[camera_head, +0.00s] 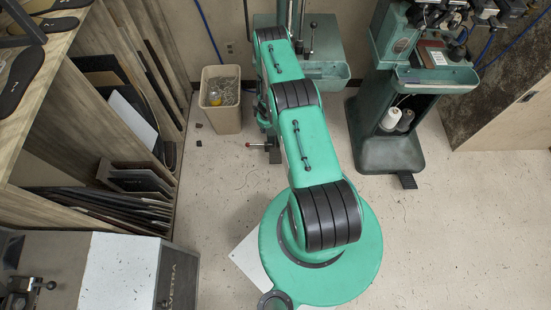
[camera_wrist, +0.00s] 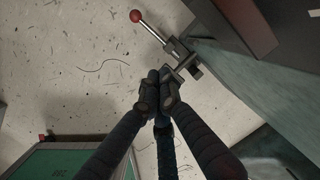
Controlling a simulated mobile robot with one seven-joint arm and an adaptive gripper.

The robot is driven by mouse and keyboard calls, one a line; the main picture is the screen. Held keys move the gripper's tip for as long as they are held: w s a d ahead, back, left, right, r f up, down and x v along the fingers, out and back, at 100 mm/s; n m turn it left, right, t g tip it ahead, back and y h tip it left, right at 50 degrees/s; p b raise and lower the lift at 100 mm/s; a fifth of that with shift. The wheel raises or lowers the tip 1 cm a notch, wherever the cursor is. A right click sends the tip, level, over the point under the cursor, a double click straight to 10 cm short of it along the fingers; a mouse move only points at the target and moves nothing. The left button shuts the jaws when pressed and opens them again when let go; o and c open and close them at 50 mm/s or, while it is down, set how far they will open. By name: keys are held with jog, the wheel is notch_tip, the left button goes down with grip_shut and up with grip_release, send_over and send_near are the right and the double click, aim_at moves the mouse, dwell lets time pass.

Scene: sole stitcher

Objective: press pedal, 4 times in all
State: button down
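My gripper (camera_wrist: 160,86) has its dark fingers drawn together at the tips, with nothing seen between them. The tips are close to a metal bracket (camera_wrist: 186,66) from which a lever with a red knob (camera_wrist: 136,16) sticks out; I cannot tell whether they touch it. In the head view the red-knobbed lever (camera_head: 249,145) is low by the foot of the machine behind my arm, with a dark pedal-like piece (camera_head: 274,156) beside it. My arm hides much of that area and the gripper. Another flat black pedal (camera_head: 407,181) lies at the foot of the right green machine.
A beige bin (camera_head: 221,115) stands left of my arm. The right green machine (camera_head: 390,145) holds white spools in its base. Wooden shelving (camera_head: 75,120) with dark sheets lines the left side. The floor (camera_head: 450,230) at the right front is clear.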

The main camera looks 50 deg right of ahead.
aim_at(276, 158)
jog(key=s+f+m+b, duration=0.1)
jog(key=s+f+m, duration=0.3)
jog(key=s+f, duration=0.7)
jog(key=shift+s+f+g+y, duration=0.25)
jog(key=shift+f+g+y, duration=0.05)
jog(key=shift+f, duration=0.4)
jog(key=shift+d, duration=0.1)
jog(key=shift+f, duration=0.1)
jog(key=shift+w+f+b, duration=0.15)
jog(key=shift+f+b, duration=1.55)
jog(key=shift+b, duration=0.1)
jog(key=shift+w+f+b, duration=0.15)
jog(key=shift+f+b, duration=1.55)
jog(key=shift+b, duration=0.05)
jog(key=shift+f, duration=0.1)
